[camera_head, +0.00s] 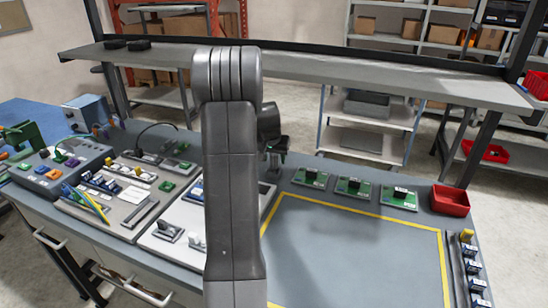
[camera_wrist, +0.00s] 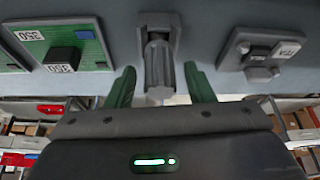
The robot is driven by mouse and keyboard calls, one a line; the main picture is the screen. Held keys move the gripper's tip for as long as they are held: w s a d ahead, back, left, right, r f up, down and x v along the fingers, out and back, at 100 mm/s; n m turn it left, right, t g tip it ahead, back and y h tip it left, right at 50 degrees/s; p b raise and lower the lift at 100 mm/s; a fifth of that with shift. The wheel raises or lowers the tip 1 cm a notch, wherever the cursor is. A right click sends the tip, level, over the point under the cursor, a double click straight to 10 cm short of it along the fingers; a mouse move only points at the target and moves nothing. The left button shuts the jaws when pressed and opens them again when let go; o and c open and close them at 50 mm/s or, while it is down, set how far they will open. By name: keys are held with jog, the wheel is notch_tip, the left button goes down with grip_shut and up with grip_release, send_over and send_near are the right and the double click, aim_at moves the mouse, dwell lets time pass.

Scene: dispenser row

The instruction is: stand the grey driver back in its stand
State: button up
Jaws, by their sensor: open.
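My gripper (camera_wrist: 161,84) is open, its two green fingers apart on either side of a grey, faceted, upright-looking piece (camera_wrist: 158,65). This piece looks like the grey driver and meets a darker grey holder (camera_wrist: 160,20), which looks like its stand. I cannot tell how deep it sits or whether a finger touches it. In the head view my gripper (camera_head: 278,150) shows only partly behind my arm, over the back of the bench.
Green circuit boards (camera_head: 355,187) line the bench's back edge, with a red bin (camera_head: 450,199) at right. A yellow-outlined grey area (camera_head: 350,255) is clear. A shelf (camera_head: 390,78) spans above the bench. Panels with small parts (camera_head: 110,200) fill the left.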

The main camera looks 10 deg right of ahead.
jog(key=shift+r+p, duration=0.45)
jog(key=shift+r, duration=0.05)
jog(key=b+v, duration=0.1)
jog(key=v, duration=1.1)
jog(key=shift+a+r, duration=0.1)
